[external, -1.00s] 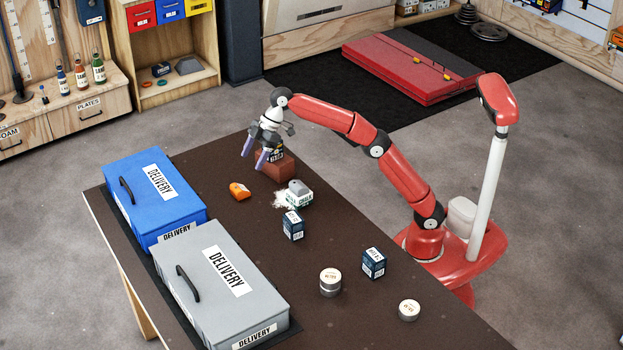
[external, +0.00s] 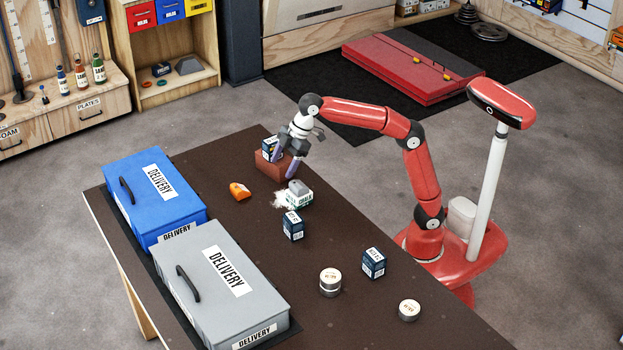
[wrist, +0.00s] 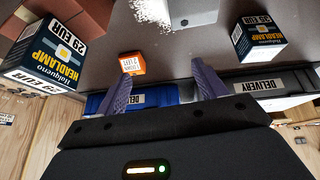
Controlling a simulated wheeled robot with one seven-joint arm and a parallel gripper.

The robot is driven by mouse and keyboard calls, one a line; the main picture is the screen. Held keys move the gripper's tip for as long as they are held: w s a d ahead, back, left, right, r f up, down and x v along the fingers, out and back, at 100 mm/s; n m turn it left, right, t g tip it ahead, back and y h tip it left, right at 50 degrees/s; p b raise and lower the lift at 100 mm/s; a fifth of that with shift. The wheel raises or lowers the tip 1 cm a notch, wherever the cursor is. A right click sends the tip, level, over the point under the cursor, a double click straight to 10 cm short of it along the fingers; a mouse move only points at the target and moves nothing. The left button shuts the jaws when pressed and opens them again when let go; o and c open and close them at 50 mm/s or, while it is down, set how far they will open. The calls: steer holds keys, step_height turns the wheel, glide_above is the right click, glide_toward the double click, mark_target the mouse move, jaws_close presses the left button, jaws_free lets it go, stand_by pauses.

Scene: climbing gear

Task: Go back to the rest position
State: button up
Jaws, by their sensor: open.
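My gripper (external: 287,166) is open and empty, with its two purple fingers spread in front of the reddish-brown block near the far end of the table. In the wrist view my gripper (wrist: 160,90) shows nothing between its fingers. A dark headlamp box (external: 271,149) rests on the brown block (external: 268,169), just left of the fingers. The headlamp box also shows large at the left of the wrist view (wrist: 42,60), apart from the fingers.
A blue delivery box (external: 150,200) and a grey delivery box (external: 220,285) stand along the table's left side.

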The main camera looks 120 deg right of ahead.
steer(key=s+a+f+h, duration=0.1)
steer(key=s+a+f, duration=0.25)
steer(key=s, duration=0.25)
steer(key=s+a+f+g, duration=0.1)
steer(key=s+a+f, duration=0.1)
steer(key=s+a, duration=0.3)
steer(key=s+a+f+h, duration=0.1)
steer(key=s+a+f, duration=0.2)
steer(key=s, duration=0.5)
steer(key=s+a+f+y, duration=0.1)
steer(key=s+a+f, duration=0.2)
steer(key=a+f, duration=0.2)
steer(key=s+a+f+t+y, duration=0.1)
steer(key=s+a+f+y, duration=0.1)
steer(key=s+a+f, duration=0.2)
step_height(320, 180, down, 3)
steer(key=shift+s+a+f+p, duration=0.1)
steer(key=shift+s+a+p, duration=0.15)
steer(key=shift+a, duration=0.25)
